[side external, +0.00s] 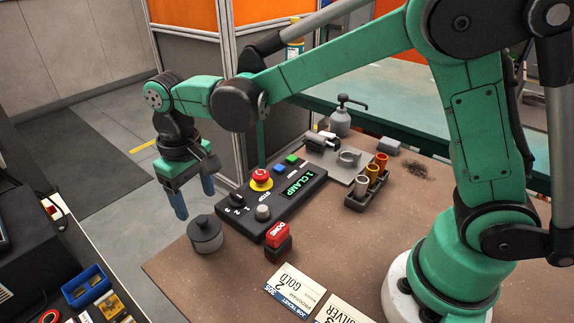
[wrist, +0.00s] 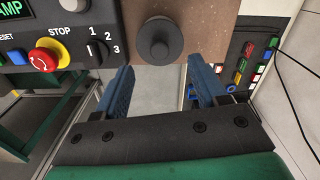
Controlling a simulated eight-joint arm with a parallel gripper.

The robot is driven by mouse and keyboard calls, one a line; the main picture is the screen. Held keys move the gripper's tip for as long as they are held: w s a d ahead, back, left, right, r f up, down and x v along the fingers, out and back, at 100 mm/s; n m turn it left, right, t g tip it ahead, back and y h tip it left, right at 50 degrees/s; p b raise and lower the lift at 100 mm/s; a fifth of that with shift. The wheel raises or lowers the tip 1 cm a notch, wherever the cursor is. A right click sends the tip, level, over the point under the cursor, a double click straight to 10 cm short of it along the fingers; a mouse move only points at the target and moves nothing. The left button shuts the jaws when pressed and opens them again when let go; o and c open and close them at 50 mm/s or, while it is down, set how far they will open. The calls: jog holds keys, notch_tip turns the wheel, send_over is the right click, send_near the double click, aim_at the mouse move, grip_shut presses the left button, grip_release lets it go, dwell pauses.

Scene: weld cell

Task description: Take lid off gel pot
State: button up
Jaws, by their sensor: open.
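The gel pot (side external: 206,240) is a dark grey round pot near the table's left edge in the side external view. Its lid (side external: 204,224) with a small knob is on top. In the wrist view the lid (wrist: 160,41) shows from above, beyond the fingertips. My gripper (side external: 195,200) has blue fingers and is held above and behind the pot, beyond the table edge. In the wrist view my gripper (wrist: 164,80) is open and empty, with the fingers apart and the floor visible between them.
A control panel (side external: 272,198) with a red stop button (side external: 261,175) stands beside the pot. A red stamp marked DONE (side external: 278,241) is right of the pot. Bare table surrounds the pot's front.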

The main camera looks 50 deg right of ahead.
aim_at(201, 218)
jog(key=shift+f, duration=2.4)
grip_shut()
